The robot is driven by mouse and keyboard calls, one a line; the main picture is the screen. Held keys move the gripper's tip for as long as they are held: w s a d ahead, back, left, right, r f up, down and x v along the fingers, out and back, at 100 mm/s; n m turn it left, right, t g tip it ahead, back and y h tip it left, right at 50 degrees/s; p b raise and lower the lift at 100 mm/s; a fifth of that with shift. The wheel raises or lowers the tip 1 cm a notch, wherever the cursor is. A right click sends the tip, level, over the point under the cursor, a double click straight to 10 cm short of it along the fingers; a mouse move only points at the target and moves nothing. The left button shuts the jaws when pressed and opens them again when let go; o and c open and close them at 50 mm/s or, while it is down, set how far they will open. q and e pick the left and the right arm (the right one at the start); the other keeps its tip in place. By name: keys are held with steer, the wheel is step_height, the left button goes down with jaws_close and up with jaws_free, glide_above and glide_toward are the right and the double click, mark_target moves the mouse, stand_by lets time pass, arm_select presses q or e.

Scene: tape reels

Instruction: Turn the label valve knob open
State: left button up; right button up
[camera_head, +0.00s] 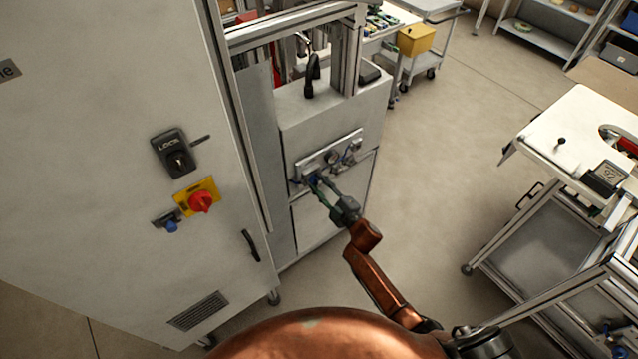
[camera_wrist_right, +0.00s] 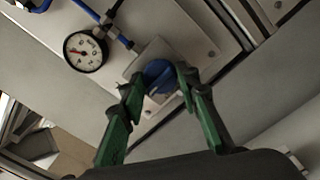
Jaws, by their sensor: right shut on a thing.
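The label valve knob (camera_wrist_right: 158,76) is blue and sits on a grey valve block (camera_wrist_right: 150,58) on a metal panel. In the head view the panel (camera_head: 326,158) is on the front of a white machine cabinet, and the knob is a small blue spot (camera_head: 314,181). My right gripper (camera_wrist_right: 160,85) has green and dark fingers, one on each side of the knob, shut on it. In the head view the right gripper (camera_head: 318,184) reaches the panel's left end and partly hides the knob. My left gripper is not in view.
A pressure gauge (camera_wrist_right: 85,51) with blue tubing is beside the valve block. A tall white cabinet (camera_head: 110,130) with a red switch (camera_head: 201,202) and a handle (camera_head: 250,245) stands at left. A white cart (camera_head: 570,140) stands at right. Open floor (camera_head: 450,130) lies between.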

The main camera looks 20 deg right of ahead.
steer(key=shift+f+m, duration=0.1)
steer(key=shift+m, duration=0.2)
steer(key=o, duration=1.2)
steer(key=shift+c, duration=0.2)
steer(key=shift+s, duration=0.1)
steer(key=v, duration=1.2)
